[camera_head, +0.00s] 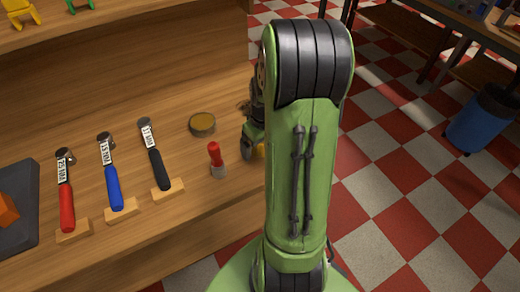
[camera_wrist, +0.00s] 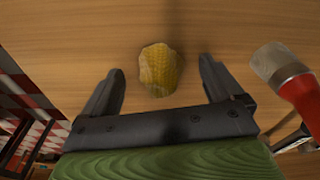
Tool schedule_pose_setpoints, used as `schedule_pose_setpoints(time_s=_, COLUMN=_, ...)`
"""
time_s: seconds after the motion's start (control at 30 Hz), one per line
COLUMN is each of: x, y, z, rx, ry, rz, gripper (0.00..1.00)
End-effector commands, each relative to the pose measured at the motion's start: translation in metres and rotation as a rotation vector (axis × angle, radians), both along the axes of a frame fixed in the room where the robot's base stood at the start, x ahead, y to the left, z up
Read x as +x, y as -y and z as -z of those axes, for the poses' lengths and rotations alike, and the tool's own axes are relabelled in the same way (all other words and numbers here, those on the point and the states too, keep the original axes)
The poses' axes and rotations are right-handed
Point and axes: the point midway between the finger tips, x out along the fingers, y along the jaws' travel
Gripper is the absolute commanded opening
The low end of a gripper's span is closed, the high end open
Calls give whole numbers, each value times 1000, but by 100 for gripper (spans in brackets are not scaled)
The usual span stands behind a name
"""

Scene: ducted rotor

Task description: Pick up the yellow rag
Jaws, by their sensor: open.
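The yellow rag (camera_wrist: 161,70) is a small crumpled, textured lump on the wooden bench top in the wrist view. My gripper (camera_wrist: 160,78) is open, with one dark finger on each side of the rag and a gap to both. The rag lies between and slightly beyond the fingertips, and the fingers do not appear to touch it. In the head view my arm hides most of the gripper (camera_head: 252,135) at the bench's right side. A small yellow patch shows beside it there, but I cannot tell whether it is the rag.
A red-topped metal item (camera_head: 217,158) stands close to my gripper; it also shows in the wrist view (camera_wrist: 285,80). A round tin (camera_head: 202,124) is nearby. Red (camera_head: 66,195), blue (camera_head: 112,180) and black (camera_head: 156,160) handled tools lie left. A blue bin (camera_head: 482,118) stands on the checkered floor.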

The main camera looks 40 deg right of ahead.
Motion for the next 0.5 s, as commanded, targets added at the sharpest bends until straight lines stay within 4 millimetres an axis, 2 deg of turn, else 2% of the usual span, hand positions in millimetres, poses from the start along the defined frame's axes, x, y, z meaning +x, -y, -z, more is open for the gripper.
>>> schedule_pose_setpoints(time_s=0.17, x=0, y=0, z=-1, rx=-1, ry=1, rz=0, gripper=94)
schedule_pose_setpoints(time_s=0.5, x=0, y=0, z=-1, rx=0, ry=1, rz=0, gripper=43)
